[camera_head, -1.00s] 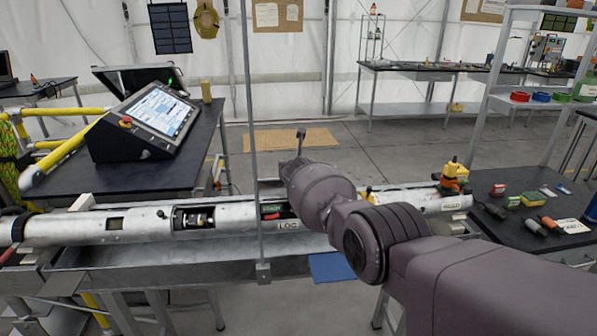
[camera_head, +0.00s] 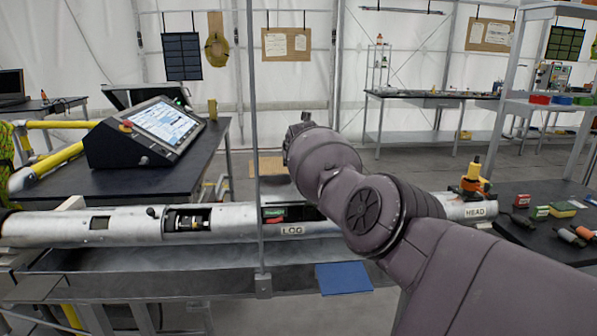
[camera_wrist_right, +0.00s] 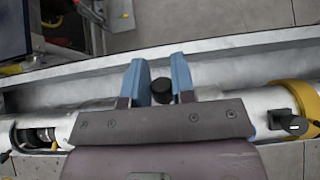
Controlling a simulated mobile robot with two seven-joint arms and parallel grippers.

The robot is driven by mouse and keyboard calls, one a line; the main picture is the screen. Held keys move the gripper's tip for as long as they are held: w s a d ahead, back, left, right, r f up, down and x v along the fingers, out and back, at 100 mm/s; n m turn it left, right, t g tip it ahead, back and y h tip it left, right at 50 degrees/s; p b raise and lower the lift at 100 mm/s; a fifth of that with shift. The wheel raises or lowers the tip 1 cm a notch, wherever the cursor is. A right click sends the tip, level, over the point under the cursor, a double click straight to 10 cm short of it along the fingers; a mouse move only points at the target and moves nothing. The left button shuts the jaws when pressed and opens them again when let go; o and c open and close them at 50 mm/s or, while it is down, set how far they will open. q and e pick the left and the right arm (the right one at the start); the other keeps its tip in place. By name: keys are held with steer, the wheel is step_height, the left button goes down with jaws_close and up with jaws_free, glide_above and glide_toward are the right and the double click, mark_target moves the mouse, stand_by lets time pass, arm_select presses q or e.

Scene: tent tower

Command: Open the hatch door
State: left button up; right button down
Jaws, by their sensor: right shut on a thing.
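A long silver tube (camera_head: 120,228) lies across the bench. It carries a label reading LOG (camera_head: 292,230) and one reading HEAD (camera_head: 475,211). A dark opening in the tube beside the LOG label holds a green and red part (camera_head: 273,214); my right arm covers its right side. In the right wrist view my right gripper (camera_wrist_right: 161,80) has its two blue fingers on either side of a round black knob (camera_wrist_right: 161,91) and is shut on it. The hatch door itself is mostly hidden by the gripper and wrist, so I cannot tell its angle. My left gripper is not in view.
Another window in the tube shows a metal mechanism (camera_head: 188,221). A thin upright post (camera_head: 254,130) stands before the tube. A console with a screen (camera_head: 150,132) is behind left. A dark table (camera_head: 535,232) with small parts is at right. A yellow band (camera_wrist_right: 290,95) circles the tube.

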steer(key=shift+w+d+f+g+b, duration=0.15)
steer(key=shift+f+g+b, duration=0.15)
steer(key=shift+f, duration=0.2)
steer(key=shift+w+d+f+g+b, duration=0.1)
steer(key=shift+f+g+b, duration=0.15)
steer(key=shift+f, duration=0.25)
steer(key=shift+w+a+f+g+b, duration=0.15)
steer(key=shift+f+g+b, duration=0.35)
steer(key=shift+b, duration=0.55)
steer(key=shift+f, duration=0.15)
steer(key=shift+w+a+f+b, duration=0.15)
steer(key=shift+a+b, duration=0.1)
steer(key=shift+b, duration=0.2)
steer(key=c, duration=1)
jaws_free()
steer(key=shift+w, duration=0.15)
steer(key=shift+o, duration=0.2)
steer(key=shift+d+r, duration=0.1)
steer(key=shift+r, duration=0.35)
